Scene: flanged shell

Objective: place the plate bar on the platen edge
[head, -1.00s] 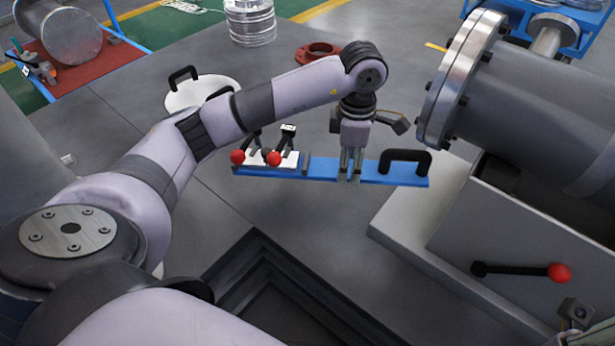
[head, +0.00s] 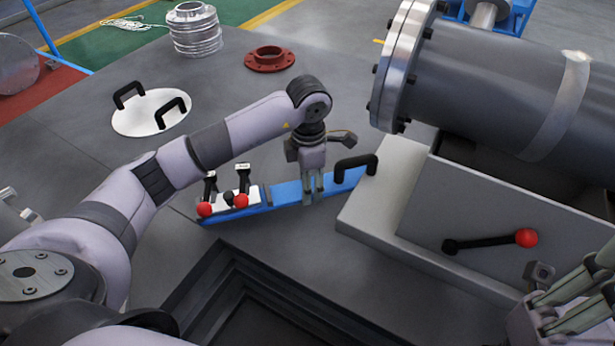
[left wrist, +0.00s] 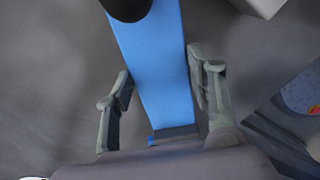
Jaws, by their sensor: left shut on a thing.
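The plate bar (head: 285,193) is a long blue bar. It has a black handle at its right end and a white clamp block with red knobs at its left end. My left gripper (head: 313,190) points down and is shut on the bar right of its middle. In the left wrist view the bar (left wrist: 162,70) runs between the two fingers (left wrist: 158,100). What I take for the platen, a pale grey ledge (head: 372,215), stands just right of the bar's handle end. I cannot tell whether they touch. My right gripper (head: 572,300) is at the lower right, partly cut off.
A large grey flanged cylinder (head: 480,85) lies above the ledge. A black lever with a red knob (head: 526,238) sits on the ledge's front side. A dark stepped recess (head: 245,300) is below the bar. A white round lid (head: 150,112) and a red flange (head: 269,60) lie behind.

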